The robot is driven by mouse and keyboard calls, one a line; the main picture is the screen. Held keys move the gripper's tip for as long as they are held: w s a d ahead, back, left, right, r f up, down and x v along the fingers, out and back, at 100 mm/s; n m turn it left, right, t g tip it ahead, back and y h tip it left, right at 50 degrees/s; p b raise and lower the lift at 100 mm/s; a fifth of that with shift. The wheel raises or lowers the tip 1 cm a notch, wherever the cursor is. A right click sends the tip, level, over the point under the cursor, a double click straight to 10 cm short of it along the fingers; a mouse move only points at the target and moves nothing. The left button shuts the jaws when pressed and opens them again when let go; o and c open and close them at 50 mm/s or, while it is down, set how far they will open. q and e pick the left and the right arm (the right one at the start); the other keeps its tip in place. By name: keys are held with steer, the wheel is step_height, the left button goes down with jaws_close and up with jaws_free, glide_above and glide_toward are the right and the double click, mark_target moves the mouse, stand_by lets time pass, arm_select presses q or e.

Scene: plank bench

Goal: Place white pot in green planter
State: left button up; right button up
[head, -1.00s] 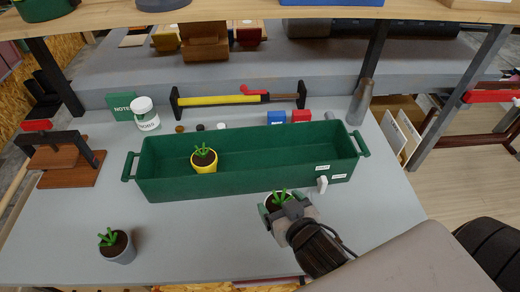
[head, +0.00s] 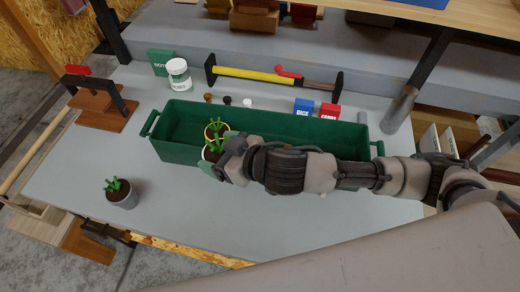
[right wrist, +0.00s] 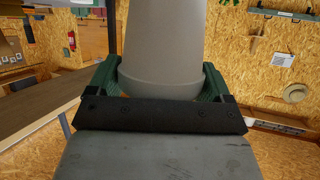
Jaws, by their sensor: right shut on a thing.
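The green planter (head: 290,127) is a long open trough on the bench. A yellow pot (head: 217,131) with a green plant stands inside its left part. My right gripper (head: 214,160) is shut on the white pot (head: 208,155), which holds dark soil and a green plant. In the head view the held pot overlaps the planter's front wall just in front of the yellow pot; its height over the rim is hard to tell. The right wrist view shows the held pot (right wrist: 165,50) filling the space between the fingers. My left gripper is not in view.
A grey pot (head: 121,194) with a plant stands on the bench at front left. Behind the planter are a white jar (head: 178,75), a yellow-handled tool (head: 250,75), a blue box (head: 303,108) and a red box (head: 329,112). My right arm covers the planter's front right.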

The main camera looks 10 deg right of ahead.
steer(key=shift+w+a+r+n+g+y+p, duration=0.15)
steer(key=shift+w+a+n+g+y+p, duration=0.2)
steer(key=shift+n+g+y, duration=0.45)
steer(key=shift+w+d+n+g+p, duration=0.2)
steer(key=shift+w+n+g+p, duration=0.15)
steer(key=shift+n, duration=0.15)
steer(key=w+d+f+n+g+y+b, duration=0.1)
steer(key=w+d+f, duration=0.25)
steer(key=d, duration=0.55)
steer(key=w+d+f+n+g+b, duration=0.1)
steer(key=w+d+f, duration=0.1)
steer(key=w+d, duration=0.5)
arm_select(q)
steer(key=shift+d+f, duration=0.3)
arm_select(e)
steer(key=shift+s+d+f, duration=0.3)
steer(key=shift+d+f, duration=0.1)
steer(key=shift+f, duration=1.2)
steer(key=shift+s+d+f, duration=0.3)
steer(key=shift+d+f, duration=0.05)
steer(key=shift+f, duration=1.2)
steer(key=shift+s+d+f, duration=0.3)
steer(key=shift+d+f, duration=0.1)
steer(key=shift+f, duration=1.2)
steer(key=shift+f, duration=0.1)
steer(key=o, duration=0.9)
